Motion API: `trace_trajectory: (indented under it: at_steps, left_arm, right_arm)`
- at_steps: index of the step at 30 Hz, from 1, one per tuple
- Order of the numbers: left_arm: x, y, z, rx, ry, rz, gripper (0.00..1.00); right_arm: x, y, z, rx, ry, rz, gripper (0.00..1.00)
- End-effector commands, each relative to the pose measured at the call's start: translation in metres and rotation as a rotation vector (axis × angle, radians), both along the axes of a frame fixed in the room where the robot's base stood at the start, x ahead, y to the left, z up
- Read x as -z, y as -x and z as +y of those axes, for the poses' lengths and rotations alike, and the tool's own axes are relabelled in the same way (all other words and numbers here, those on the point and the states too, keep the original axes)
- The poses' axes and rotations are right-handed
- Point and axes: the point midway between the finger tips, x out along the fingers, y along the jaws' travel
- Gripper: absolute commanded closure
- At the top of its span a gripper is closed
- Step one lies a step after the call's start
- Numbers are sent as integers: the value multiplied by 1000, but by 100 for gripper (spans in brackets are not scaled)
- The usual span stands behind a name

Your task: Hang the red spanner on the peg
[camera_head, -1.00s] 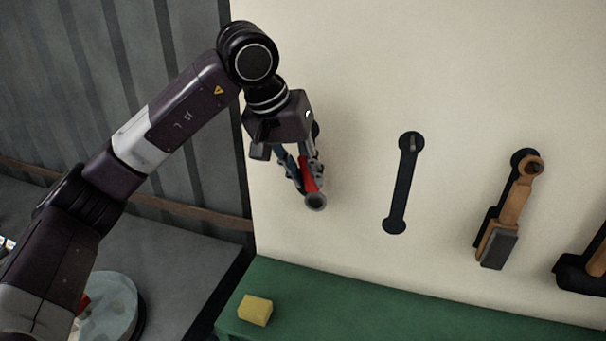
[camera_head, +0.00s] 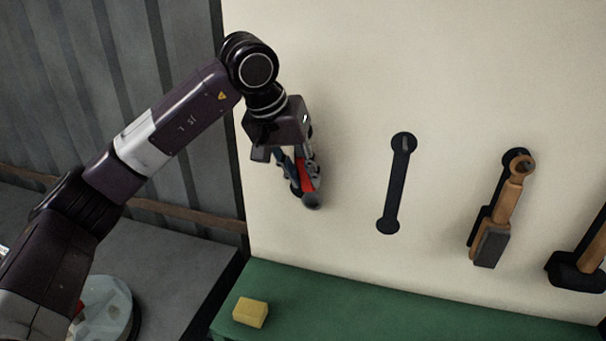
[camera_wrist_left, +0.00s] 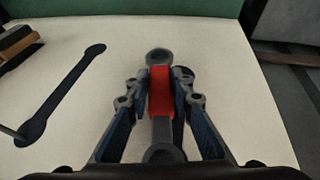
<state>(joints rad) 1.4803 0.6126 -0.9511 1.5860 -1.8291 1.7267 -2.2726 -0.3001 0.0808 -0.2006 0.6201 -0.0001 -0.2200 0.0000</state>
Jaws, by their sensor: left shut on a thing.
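The red spanner (camera_head: 309,178) is in my left gripper (camera_head: 305,186), in front of the pale board and left of the empty dark spanner outline. In the left wrist view the spanner's red grip (camera_wrist_left: 160,92) sits between the two fingers of the left gripper (camera_wrist_left: 160,90), with grey ring ends beyond and nearer. The peg (camera_head: 407,144) is a small stub at the top of the dark outline (camera_head: 394,195). The peg also shows at the left edge of the wrist view (camera_wrist_left: 14,134). The spanner is apart from the peg. My right gripper is not in view.
A tool with a brown handle and grey block (camera_head: 506,205) hangs right of the outline, and a hammer-like tool (camera_head: 580,268) hangs at the right edge. A yellow block (camera_head: 250,312) lies on the green bench (camera_head: 330,295) below. The board between spanner and outline is clear.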

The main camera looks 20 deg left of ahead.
Motion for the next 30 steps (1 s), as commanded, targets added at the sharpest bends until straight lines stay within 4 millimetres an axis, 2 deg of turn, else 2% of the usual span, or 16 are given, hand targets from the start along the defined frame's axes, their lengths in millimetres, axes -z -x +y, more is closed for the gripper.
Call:
trace_trajectory:
  at_steps: [7, 8, 13, 23, 26, 30]
  left_arm:
    - [-1, 0, 0, 0, 1, -1, 100]
    - [-1, 0, 0, 0, 1, -1, 76]
    - [-1, 0, 0, 0, 0, -1, 58]
    - [-3, 1, 1, 0, -1, 0, 58]
    - [-14, 5, 3, -1, -1, -2, 58]
    - [-40, 15, 9, -2, 1, -5, 58]
  right_arm:
    - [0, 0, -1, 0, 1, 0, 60]
    - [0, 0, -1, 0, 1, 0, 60]
    - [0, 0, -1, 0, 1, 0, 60]
    - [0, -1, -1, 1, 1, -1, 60]
    - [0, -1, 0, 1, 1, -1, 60]
    - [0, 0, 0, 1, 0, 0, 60]
